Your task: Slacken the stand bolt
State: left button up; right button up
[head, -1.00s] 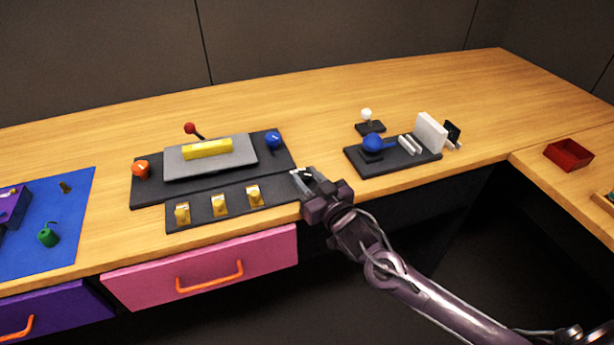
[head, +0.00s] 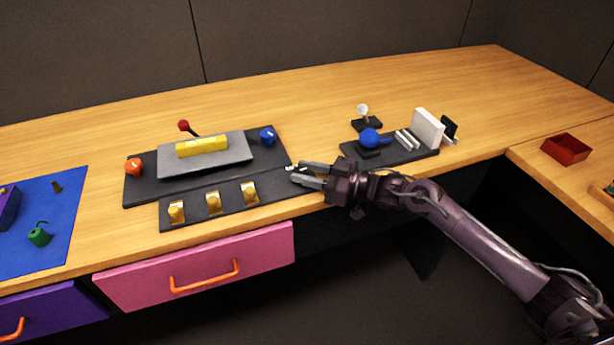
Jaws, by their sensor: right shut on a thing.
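My right gripper (head: 296,175) is at the right end of the dark strip (head: 230,208) in front of the panel. Its fingers point left and are shut on a small part, apparently the stand bolt. The fingers hide most of that part, and only a small pale and dark bit shows at the tips. The strip carries several yellow switches (head: 213,203) left of the gripper. Behind it lies the dark panel (head: 140,190) with a grey plate and a yellow bar (head: 201,146). My left gripper is not in view.
An orange knob (head: 134,167), a blue knob (head: 268,136) and a red-tipped lever (head: 184,126) are on the panel. Right of the gripper stands a dark base (head: 405,157) with a blue ball (head: 369,137) and a white block (head: 427,128). A pink drawer (head: 140,280) is below.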

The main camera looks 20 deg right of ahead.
dwell(0.3)
jog(key=o, duration=1)
jog(key=shift+w, duration=0.1)
jog(key=v, duration=0.8)
jog(key=shift+w, duration=0.1)
jog(key=shift+c, duration=0.3)
